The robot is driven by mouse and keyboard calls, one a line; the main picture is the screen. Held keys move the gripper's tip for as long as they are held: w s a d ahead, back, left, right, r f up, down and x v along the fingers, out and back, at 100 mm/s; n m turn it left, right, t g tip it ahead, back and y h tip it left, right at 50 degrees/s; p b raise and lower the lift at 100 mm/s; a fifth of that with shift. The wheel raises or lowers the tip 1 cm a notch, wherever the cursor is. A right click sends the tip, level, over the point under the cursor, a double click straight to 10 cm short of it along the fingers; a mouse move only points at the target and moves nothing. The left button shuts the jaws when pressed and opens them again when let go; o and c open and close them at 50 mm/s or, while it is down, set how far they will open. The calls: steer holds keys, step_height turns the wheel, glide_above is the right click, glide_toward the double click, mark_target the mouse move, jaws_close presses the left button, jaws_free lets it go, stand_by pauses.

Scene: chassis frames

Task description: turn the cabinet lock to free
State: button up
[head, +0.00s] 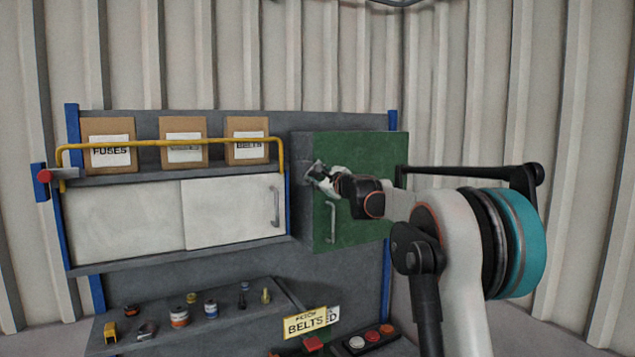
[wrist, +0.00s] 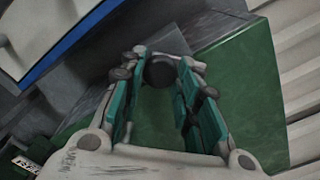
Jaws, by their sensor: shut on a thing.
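The cabinet has a green door (head: 362,150) on the right of the workbench. The door also fills the middle of the wrist view (wrist: 235,85). A round black lock knob (wrist: 160,72) sits near the door's upper edge. My gripper (head: 317,173) is at the door's upper left. In the wrist view my gripper (wrist: 165,62) has its two teal-padded fingers on either side of the knob, shut on it. In the head view my gripper hides the lock. I cannot make out any lock marking or its turn angle.
A light vertical handle (head: 331,222) is on the green door below my gripper. A white sliding-door cupboard (head: 125,217) is to the left, with a yellow rail (head: 170,143) and boxes above it. A shelf (head: 240,318) with small parts is below.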

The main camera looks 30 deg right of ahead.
steer(key=n+b, duration=0.1)
steer(key=n, duration=0.3)
steer(key=shift+n, duration=0.3)
steer(key=shift+n+b, duration=0.45)
steer(key=shift+n, duration=1.75)
steer(key=o, duration=1.1)
steer(key=s, duration=1.2)
steer(key=shift+d, duration=0.2)
